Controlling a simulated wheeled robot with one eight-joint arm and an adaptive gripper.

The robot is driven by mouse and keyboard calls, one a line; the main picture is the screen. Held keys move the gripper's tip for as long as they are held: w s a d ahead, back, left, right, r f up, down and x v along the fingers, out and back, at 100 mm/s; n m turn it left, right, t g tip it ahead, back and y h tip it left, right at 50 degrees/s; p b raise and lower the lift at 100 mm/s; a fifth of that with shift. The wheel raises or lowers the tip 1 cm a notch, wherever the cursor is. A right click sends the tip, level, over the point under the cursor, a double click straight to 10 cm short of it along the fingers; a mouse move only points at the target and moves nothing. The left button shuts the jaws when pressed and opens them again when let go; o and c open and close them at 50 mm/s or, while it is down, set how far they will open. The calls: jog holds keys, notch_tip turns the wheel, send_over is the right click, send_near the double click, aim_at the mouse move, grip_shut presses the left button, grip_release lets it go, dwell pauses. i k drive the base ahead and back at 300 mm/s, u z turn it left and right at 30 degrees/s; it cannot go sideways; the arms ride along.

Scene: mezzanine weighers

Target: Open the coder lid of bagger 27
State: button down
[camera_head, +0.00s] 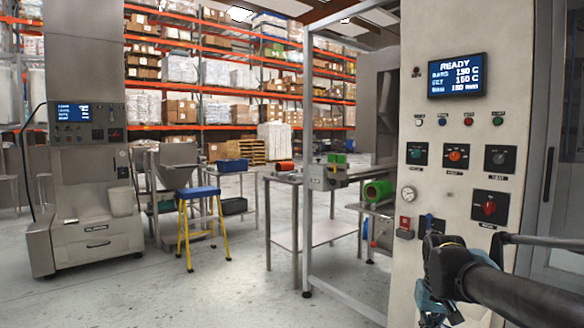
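A large pale machine cabinet (448,130) fills the right side. It carries a lit display reading READY (457,76), with rows of buttons and knobs below. I cannot see the number 27 on it or make out a coder lid. My arm enters from the lower right, in front of the panel's lower part. My gripper (432,302) is at its end near the bottom edge, pointing down, partly cut off. Its fingers are too unclear to tell open from shut, and I see nothing held in it.
A steel table (300,238) with a metal frame stands left of the cabinet, with a green roll (378,190) near it. A blue-topped yellow stool (198,192) and another machine (92,205) stand further left. Orange racking (190,128) lines the back. The floor at front centre is clear.

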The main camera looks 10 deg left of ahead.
aim_at(516, 35)
jog(key=u, duration=0.75)
jog(key=i, duration=2.45)
jog(key=z, duration=0.55)
jog(key=k, duration=1.3)
jog(key=z, duration=0.4)
jog(key=i, duration=1.65)
jog(key=u, duration=0.7)
